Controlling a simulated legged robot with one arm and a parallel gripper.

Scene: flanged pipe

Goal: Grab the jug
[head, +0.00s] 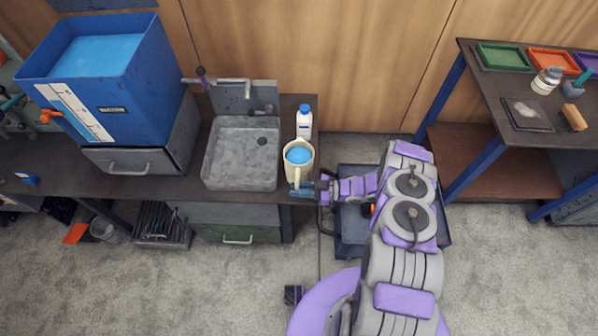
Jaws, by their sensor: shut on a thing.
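The jug (297,160) is cream coloured with blue liquid inside. It stands upright at the right end of the dark counter, just right of the sink, with its handle toward the front. My gripper (303,190) is at the jug's front side, at the handle, and is shut on it. My arm reaches in from the lower right. The fingers are small in the head view, and their exact contact with the handle is partly hidden.
A white bottle with a blue cap (304,122) stands close behind the jug. A grey sink (241,153) with a tap is to the left, and a blue water tank (105,80) is beyond it. A shelf table (520,100) with trays stands at the right.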

